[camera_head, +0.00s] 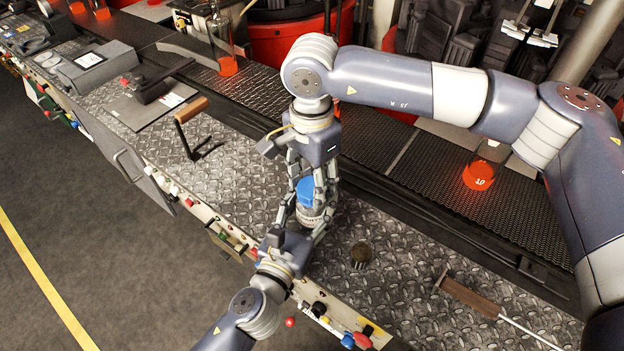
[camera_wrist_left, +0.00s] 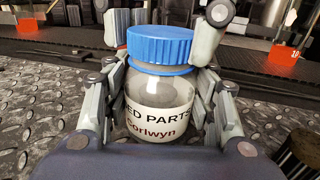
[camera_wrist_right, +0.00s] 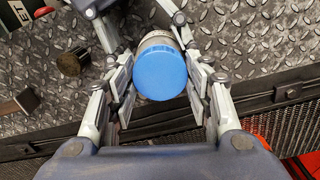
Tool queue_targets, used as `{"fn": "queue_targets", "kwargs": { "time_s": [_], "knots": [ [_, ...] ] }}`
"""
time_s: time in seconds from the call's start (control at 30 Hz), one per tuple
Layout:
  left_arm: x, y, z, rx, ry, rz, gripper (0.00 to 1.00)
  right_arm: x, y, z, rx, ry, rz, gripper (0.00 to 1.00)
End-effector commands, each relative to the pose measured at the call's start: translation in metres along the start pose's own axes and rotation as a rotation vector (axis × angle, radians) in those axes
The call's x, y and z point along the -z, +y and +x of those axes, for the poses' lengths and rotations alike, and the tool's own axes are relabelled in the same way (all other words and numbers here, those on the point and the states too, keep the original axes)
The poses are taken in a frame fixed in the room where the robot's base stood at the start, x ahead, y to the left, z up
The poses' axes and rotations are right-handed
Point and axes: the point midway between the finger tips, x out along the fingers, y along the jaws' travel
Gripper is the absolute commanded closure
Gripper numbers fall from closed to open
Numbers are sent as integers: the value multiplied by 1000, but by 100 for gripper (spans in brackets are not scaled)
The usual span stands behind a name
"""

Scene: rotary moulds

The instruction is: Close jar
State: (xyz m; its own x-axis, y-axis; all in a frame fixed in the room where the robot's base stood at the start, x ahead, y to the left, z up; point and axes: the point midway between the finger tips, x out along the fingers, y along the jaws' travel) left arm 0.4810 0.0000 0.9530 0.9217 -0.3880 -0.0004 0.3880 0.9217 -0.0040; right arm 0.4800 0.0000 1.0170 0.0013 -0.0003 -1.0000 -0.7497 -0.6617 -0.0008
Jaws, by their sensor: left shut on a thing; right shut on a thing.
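A clear glass jar (camera_wrist_left: 158,97) with a white label stands upright in the left wrist view. Its blue lid (camera_wrist_left: 160,45) sits on its mouth; I cannot tell how tight it is. The lid also shows in the head view (camera_head: 305,192) and the right wrist view (camera_wrist_right: 161,72). My left gripper (camera_head: 307,216) is shut on the jar's body, one finger on each side. My right gripper (camera_head: 309,182) comes from above and is shut on the lid, with its fingers on opposite sides of the rim. The jar's base is hidden in the left wrist view.
A round dark brush (camera_head: 361,255) stands on the diamond-plate bench (camera_head: 410,270) beside the jar. A wooden-handled tool (camera_head: 470,297) lies to the right. Orange-based glass containers (camera_head: 480,176) stand behind on the dark mesh strip. A wooden-topped lever (camera_head: 190,112) rises at left. Knobs line the front edge.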

Motion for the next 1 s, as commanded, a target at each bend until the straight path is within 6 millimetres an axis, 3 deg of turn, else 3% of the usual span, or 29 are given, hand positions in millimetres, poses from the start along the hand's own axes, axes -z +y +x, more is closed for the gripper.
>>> {"fn": "queue_targets", "kwargs": {
  "time_s": [1.0],
  "knots": [
    [1, 0, 0, 0, 1, 0, 100, 1, -2, 0, -1, 1, 1717, 61]
  ]
}}
